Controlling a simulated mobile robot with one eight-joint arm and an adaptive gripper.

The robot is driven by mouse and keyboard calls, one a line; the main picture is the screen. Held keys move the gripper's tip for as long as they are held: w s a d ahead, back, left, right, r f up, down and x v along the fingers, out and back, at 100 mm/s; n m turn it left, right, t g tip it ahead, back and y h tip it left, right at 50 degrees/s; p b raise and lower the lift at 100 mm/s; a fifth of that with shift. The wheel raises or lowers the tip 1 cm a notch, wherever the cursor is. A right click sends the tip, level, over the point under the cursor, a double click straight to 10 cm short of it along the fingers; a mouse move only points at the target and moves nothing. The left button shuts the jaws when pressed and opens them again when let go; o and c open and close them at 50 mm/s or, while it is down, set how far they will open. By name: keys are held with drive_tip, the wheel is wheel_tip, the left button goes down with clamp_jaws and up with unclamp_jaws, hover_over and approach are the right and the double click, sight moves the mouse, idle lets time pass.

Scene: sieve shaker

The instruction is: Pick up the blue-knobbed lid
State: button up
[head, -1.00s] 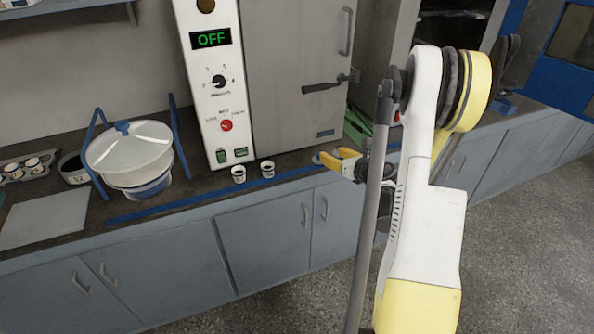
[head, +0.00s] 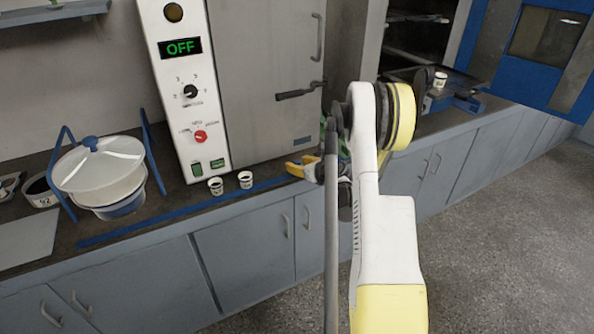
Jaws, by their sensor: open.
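The lid (head: 73,169) is pale and translucent with a blue knob (head: 91,143) on top. It sits on a white and blue bowl-shaped stack (head: 120,207) between two blue uprights (head: 156,150) at the left of the counter, in the head view. My gripper (head: 291,169) has yellow fingers and is open and empty. It is over the counter's front edge, in front of the oven, well to the right of the lid. My own arm hides part of the gripper.
Another cup (head: 440,80) stands far right.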

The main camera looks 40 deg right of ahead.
drive_tip(key=c, duration=1)
drive_tip(key=shift+o, duration=0.2)
